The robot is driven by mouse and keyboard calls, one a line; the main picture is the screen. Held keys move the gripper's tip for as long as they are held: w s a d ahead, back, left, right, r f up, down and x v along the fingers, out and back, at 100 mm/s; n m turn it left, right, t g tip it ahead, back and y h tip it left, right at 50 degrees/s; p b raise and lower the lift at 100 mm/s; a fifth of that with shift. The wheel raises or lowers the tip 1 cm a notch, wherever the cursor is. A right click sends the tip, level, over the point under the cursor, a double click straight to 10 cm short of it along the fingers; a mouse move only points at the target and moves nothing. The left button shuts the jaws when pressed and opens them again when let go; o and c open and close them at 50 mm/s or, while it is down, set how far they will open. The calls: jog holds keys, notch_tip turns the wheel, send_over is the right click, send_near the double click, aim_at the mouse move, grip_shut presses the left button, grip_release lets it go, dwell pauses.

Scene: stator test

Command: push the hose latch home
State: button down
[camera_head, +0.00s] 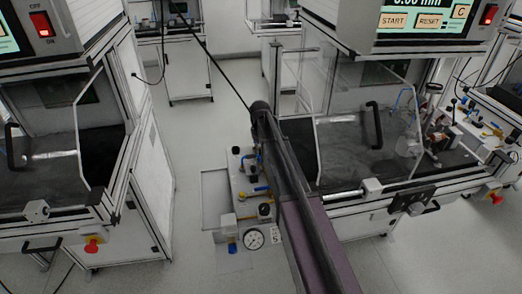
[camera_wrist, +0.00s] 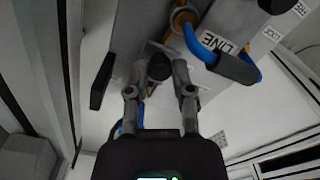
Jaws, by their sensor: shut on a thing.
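In the wrist view my gripper (camera_wrist: 158,78) has its two grey fingers on either side of a dark round knob (camera_wrist: 158,67), shut on it. I cannot tell which part is the hose latch. In the head view my arm covers part of the valve panel (camera_head: 222,190), and my gripper is hidden.
Glass-fronted test benches stand left (camera_head: 60,150) and right (camera_head: 350,150) of the valve panel. A pressure gauge (camera_head: 253,239) and small valves with blue and yellow handles sit on the panel. A black bar (camera_wrist: 102,80) stands left of my fingers.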

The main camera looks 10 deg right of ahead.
jog(key=shift+w, duration=1.7)
jog(key=shift+c, duration=2.4)
grip_release()
jog(key=shift+r, duration=0.1)
